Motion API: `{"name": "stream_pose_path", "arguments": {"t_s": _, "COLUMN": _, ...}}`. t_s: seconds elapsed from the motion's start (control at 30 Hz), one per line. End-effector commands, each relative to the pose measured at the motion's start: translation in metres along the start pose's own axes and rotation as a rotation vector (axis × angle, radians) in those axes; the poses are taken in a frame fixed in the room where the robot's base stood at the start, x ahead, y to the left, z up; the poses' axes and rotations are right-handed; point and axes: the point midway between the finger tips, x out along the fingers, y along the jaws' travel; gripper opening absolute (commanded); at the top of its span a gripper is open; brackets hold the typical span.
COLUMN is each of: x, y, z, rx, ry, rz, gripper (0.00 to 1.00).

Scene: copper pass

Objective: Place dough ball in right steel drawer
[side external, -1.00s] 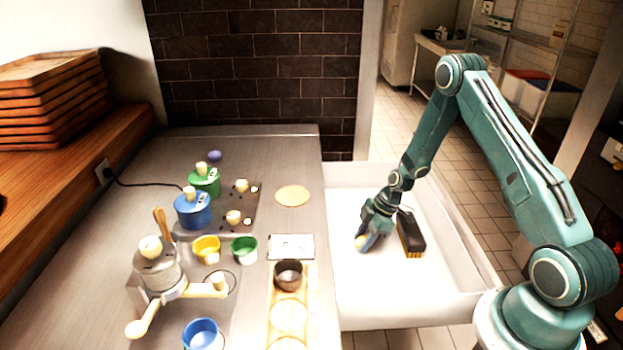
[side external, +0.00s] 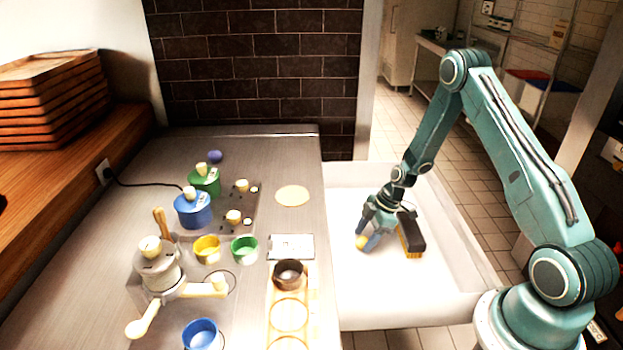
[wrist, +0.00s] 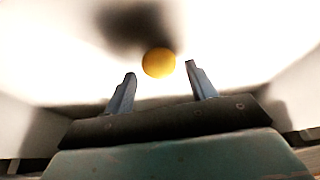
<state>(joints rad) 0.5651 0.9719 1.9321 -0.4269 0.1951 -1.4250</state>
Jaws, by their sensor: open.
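The dough ball (side external: 361,242) is small, round and yellow. It lies on the white floor of the open steel drawer (side external: 440,285), to the right of the counter. In the wrist view the dough ball (wrist: 158,63) shows just beyond the fingertips, centred across the gap. My gripper (side external: 373,238) is low inside the drawer, right by the ball. Its two blue-grey fingers are apart with nothing between them. In the side view a finger stands close to the ball; whether it touches is not clear.
A dark brush (side external: 411,236) with yellow bristles is just right of my gripper in the drawer. The drawer walls rise around the work. The counter (side external: 130,225) on the left holds pots, coloured cups and a press. The drawer's front part is clear.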

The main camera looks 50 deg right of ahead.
Motion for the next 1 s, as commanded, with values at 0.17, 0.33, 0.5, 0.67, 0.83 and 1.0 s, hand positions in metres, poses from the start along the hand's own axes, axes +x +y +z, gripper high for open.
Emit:
{"name": "stream_pose_path", "arguments": {"t_s": 0.17, "x": -0.023, "y": 0.001, "z": 0.000, "rx": 0.000, "ry": 0.001, "rz": 0.003, "gripper": 0.56}}
{"name": "stream_pose_path", "arguments": {"t_s": 0.33, "x": -0.048, "y": 0.001, "z": 0.000, "rx": 0.000, "ry": 0.001, "rz": 0.003, "gripper": 0.56}}
{"name": "stream_pose_path", "arguments": {"t_s": 0.5, "x": -0.073, "y": 0.001, "z": 0.000, "rx": 0.000, "ry": 0.001, "rz": 0.003, "gripper": 0.56}}
{"name": "stream_pose_path", "arguments": {"t_s": 0.67, "x": -0.092, "y": 0.001, "z": 0.000, "rx": 0.000, "ry": 0.000, "rz": 0.003, "gripper": 0.56}}
{"name": "stream_pose_path", "arguments": {"t_s": 0.83, "x": -0.104, "y": 0.000, "z": 0.000, "rx": 0.000, "ry": 0.001, "rz": 0.001, "gripper": 0.56}}
{"name": "stream_pose_path", "arguments": {"t_s": 1.0, "x": -0.108, "y": 0.000, "z": 0.000, "rx": 0.000, "ry": 0.001, "rz": -0.001, "gripper": 0.56}}
